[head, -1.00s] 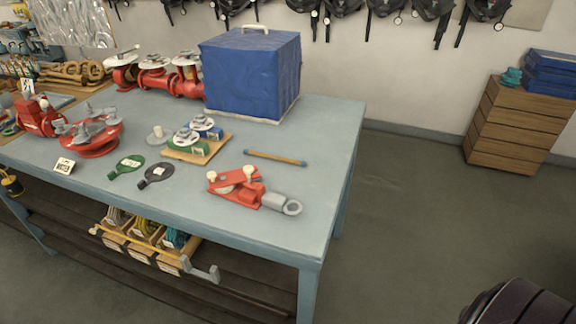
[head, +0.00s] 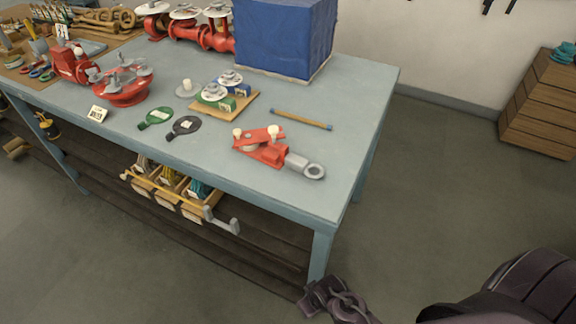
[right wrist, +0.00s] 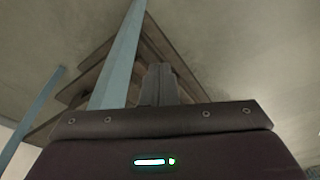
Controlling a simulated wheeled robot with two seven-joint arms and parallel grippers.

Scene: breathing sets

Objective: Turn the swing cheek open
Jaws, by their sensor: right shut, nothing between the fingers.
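A red block with a swing cheek (head: 262,146) lies on the table near its right front edge. Two pale knobs stand on it, and a grey shank with a ring eye (head: 314,171) points to the right. I cannot tell whether the cheek is turned at all. My right gripper (head: 322,290) is at the bottom of the head view, below the tabletop and apart from the block, beside the table's front right leg. In the right wrist view its fingers (right wrist: 160,75) are together and empty. My left gripper is not in view.
The blue-grey table (head: 345,110) has a front edge and leg close to my right gripper. A wooden rod (head: 301,120), a board with small valves (head: 240,107) and a blue covered box (head: 284,38) lie behind the block. Open floor is at the right.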

